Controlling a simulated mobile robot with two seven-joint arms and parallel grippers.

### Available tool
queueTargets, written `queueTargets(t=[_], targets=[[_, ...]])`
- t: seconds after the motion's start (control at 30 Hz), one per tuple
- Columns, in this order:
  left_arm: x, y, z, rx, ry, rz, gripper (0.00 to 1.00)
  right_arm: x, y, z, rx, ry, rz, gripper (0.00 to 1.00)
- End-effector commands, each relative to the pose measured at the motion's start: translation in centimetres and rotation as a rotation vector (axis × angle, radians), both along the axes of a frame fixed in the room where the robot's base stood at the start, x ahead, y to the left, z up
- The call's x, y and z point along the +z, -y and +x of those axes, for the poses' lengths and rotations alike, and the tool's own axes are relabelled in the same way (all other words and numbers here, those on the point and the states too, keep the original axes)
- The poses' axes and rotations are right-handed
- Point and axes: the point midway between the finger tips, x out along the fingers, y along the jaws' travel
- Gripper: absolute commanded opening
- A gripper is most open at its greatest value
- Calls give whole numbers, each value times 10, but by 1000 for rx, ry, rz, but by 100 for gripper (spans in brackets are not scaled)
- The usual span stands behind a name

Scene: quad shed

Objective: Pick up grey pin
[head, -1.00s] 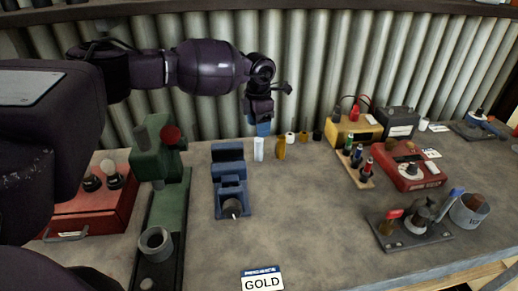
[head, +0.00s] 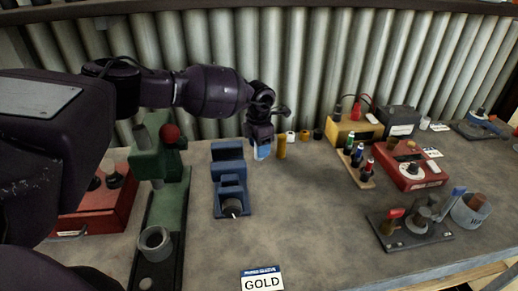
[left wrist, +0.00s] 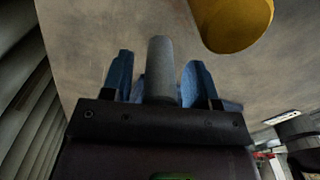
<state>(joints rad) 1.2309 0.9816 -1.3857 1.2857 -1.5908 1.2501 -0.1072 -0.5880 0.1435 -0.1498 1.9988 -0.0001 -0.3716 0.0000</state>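The grey pin (left wrist: 160,68) stands between the two blue fingers of my left gripper (left wrist: 158,78) in the left wrist view, with a visible gap on each side. In the head view my left gripper (head: 262,149) reaches down at the back of the bench, just left of the yellow pin. There its fingers mostly hide the grey pin. The left gripper is open around the pin and not closed on it. My right gripper does not show.
A yellow pin (head: 281,147) stands close on the right; it looms in the left wrist view (left wrist: 232,20). More small pins stand beyond it. A blue fixture (head: 229,180) and a green press (head: 160,205) stand left. The front middle is clear except for a GOLD card (head: 262,279).

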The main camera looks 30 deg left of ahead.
Motion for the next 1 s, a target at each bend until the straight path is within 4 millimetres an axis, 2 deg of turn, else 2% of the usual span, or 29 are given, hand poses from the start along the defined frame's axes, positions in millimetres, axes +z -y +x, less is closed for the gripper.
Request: queueTargets(t=[0.03,0.33,0.67,0.77,1.0], targets=[[0,0,0,0,0,0,46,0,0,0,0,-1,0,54],[0,0,0,0,0,0,0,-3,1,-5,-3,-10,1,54],[5,0,1,0,2,0,0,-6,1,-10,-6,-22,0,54],[15,0,1,0,3,-1,0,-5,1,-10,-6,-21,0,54],[58,0,1,0,6,-1,0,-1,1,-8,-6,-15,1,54]])
